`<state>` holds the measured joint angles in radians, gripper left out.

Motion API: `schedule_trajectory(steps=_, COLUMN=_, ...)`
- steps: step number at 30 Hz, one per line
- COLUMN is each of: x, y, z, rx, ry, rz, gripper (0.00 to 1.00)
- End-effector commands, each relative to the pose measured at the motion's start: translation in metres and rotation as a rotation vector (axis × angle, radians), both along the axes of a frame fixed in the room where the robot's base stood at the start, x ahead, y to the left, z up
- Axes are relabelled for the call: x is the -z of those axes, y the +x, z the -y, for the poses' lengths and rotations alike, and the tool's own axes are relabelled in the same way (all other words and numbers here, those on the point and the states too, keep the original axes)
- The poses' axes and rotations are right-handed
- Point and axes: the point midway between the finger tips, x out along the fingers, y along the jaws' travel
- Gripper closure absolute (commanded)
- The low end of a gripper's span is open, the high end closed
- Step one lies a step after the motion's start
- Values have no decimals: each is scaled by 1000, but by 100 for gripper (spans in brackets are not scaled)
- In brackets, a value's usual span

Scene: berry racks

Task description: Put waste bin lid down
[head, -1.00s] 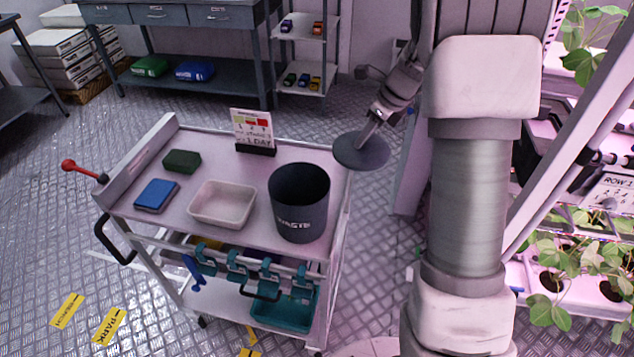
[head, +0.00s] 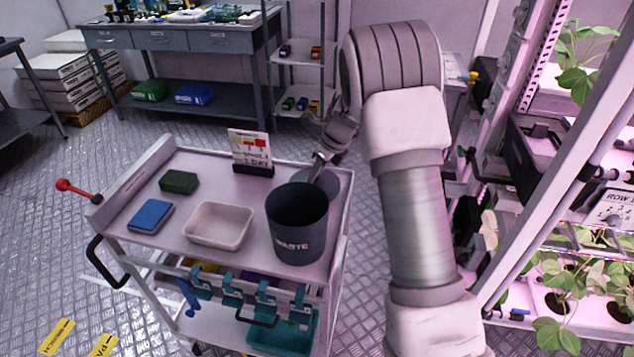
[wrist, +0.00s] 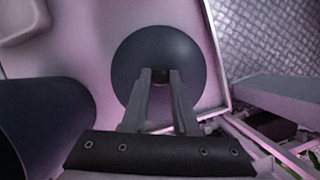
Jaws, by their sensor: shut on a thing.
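The waste bin lid is a dark grey disc (head: 329,186), partly hidden behind the bin in the head view. It also shows in the wrist view (wrist: 190,55), flat below my fingers. My gripper (head: 319,168) is shut on the lid's small knob, which is mostly hidden between the fingertips (wrist: 161,76). The lid is over the back right of the cart top, beside the bin; I cannot tell whether it touches the surface. The dark waste bin (head: 297,226) stands upright and open on the cart's right, and fills the left of the wrist view (wrist: 45,125).
A plant rack (head: 560,150) stands to the right.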

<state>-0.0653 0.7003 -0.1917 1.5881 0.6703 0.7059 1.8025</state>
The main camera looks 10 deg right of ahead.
Motion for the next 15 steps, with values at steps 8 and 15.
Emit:
schedule_trajectory(steps=8, x=30, y=0, z=1, rx=0, ry=0, rz=0, gripper=100)
schedule_trajectory(steps=15, x=31, y=0, z=1, rx=0, ry=-1, rz=-1, gripper=100)
